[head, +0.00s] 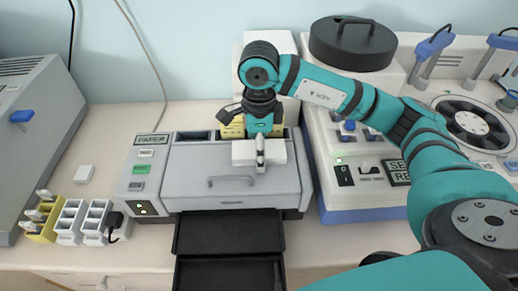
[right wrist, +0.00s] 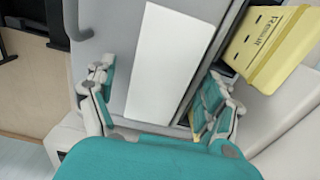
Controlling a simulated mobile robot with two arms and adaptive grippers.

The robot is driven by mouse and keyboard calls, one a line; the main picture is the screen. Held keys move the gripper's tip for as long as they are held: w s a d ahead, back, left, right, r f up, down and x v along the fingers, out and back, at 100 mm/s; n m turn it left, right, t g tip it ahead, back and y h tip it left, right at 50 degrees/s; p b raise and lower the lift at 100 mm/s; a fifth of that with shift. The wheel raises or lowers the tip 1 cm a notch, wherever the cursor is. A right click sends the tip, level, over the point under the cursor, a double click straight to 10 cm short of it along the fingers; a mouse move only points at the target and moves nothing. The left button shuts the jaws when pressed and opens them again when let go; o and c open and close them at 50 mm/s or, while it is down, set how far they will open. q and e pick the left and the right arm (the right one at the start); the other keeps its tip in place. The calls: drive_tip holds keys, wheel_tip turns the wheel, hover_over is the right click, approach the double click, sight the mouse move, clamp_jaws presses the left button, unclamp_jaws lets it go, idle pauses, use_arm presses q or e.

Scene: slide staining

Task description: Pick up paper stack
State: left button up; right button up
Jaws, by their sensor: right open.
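The paper stack (right wrist: 168,58) is a flat white block on the grey lid of the paper machine. It also shows in the head view (head: 243,153), on top of the machine behind its handle and partly covered by my right gripper. My right gripper (right wrist: 152,88) is open, with one teal finger to each side of the stack in the right wrist view. In the head view the gripper (head: 261,150) points down over the stack. I cannot tell whether the fingers touch it. My left gripper is not in view.
The grey paper machine (head: 190,180) has a black tray (head: 229,235) pulled out in front. A yellow labelled box (right wrist: 265,45) stands close beside the right finger. A white and blue machine (head: 345,195) stands to the right. Small racks (head: 70,220) stand at left.

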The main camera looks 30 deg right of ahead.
drive_tip(key=c, duration=1.3)
drive_tip(key=shift+r, duration=0.1)
drive_tip(key=shift+c, duration=0.2)
